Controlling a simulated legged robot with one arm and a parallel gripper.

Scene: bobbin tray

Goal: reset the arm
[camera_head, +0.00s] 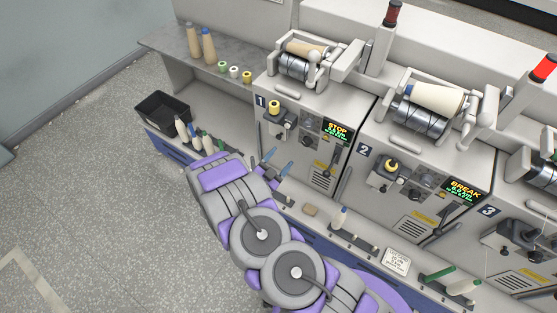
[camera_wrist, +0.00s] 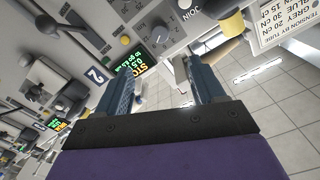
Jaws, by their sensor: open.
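My gripper (camera_head: 276,163) is in front of the lower panel of machine 1 in the head view, at the end of my purple and grey arm. Its two blue-grey fingers are apart with nothing between them. In the wrist view my gripper (camera_wrist: 161,72) also shows spread fingers, with a machine panel and floor tiles beyond. My arm reaches up from the bottom of the head view and hides part of the bench front.
Machine 1 (camera_head: 291,153) shows STOP and machine 2 (camera_head: 405,205) shows BREAK. A black bin (camera_head: 163,107) stands at the left end of the bench. Bobbins (camera_head: 182,128) stand near it. A white bobbin (camera_head: 341,217) stands on the front ledge. The floor at left is clear.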

